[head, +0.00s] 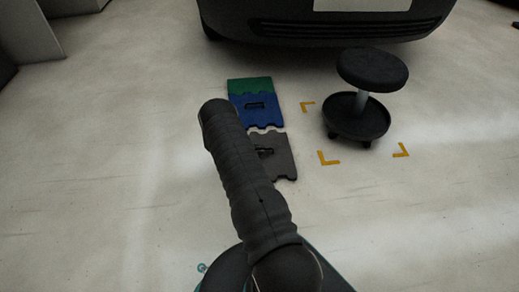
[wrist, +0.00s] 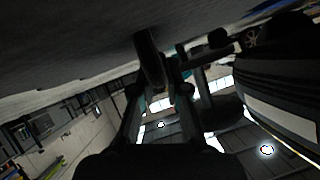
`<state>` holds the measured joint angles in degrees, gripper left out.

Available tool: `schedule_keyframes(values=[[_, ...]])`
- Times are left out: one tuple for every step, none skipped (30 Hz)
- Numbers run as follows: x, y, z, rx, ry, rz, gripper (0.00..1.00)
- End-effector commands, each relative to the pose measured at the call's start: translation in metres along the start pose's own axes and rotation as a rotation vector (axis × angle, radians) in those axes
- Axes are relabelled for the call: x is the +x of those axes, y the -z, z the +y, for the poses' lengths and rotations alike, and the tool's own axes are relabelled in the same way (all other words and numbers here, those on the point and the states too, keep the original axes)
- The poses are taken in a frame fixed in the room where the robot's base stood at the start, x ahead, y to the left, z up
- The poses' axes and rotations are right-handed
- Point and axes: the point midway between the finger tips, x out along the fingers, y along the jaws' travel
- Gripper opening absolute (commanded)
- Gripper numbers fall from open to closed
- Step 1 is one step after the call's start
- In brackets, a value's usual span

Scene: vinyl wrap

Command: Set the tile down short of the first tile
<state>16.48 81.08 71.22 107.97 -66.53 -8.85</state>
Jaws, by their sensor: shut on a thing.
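A dark grey tile (head: 281,160) with a notched edge lies flat at or just above the floor in the head view, partly hidden by my arm. A dark handle-like part shows on it. Just beyond it is a blue tile (head: 265,117) with a dark handle, joined to a green tile (head: 248,86). A narrow pale gap shows between the grey and blue tiles. My gripper (wrist: 165,70) shows in the wrist view, shut on a dark part that I take as the grey tile's handle. In the head view my arm hides the gripper.
A black round stool (head: 372,70) stands to the right among yellow corner marks (head: 328,159) on the floor. A dark car (head: 340,28) stands beyond the tiles. Pale blocks (head: 24,36) are at the far left. The floor left of the tiles is clear.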

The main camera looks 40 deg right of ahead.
Motion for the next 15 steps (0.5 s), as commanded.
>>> schedule_keyframes(values=[[0.0006, -0.0013, 0.0005, 0.0, 0.0, 0.0, 0.0], [0.0008, -0.0017, 0.0006, 0.0, 0.0, 0.0, 0.16], [0.0005, -0.0014, 0.0003, 0.0, 0.0, 0.0, 0.26], [0.0005, -0.0014, 0.0004, 0.0, 0.0, 0.0, 0.34], [0.0005, -0.0014, 0.0004, 0.0, 0.0, 0.0, 0.39], [0.0005, -0.0014, 0.0005, 0.0, 0.0, 0.0, 0.39], [0.0005, -0.0014, 0.0005, 0.0, 0.0, 0.0, 0.39], [0.0005, -0.0014, 0.0005, 0.0, 0.0, 0.0, 0.39], [0.0005, -0.0014, 0.0005, 0.0, 0.0, 0.0, 0.39], [0.0005, -0.0014, 0.0005, 0.0, 0.0, 0.0, 0.39], [0.0005, -0.0014, 0.0005, 0.0, 0.0, 0.0, 0.39], [0.0004, -0.0014, 0.0005, 0.0, 0.0, 0.0, 0.39], [0.0003, -0.0012, 0.0004, 0.0, 0.0, 0.0, 0.39], [0.0, -0.0007, 0.0002, 0.0, 0.0, 0.0, 0.39], [-0.0007, 0.0004, -0.0003, 0.0, 0.0, 0.0, 0.39]])
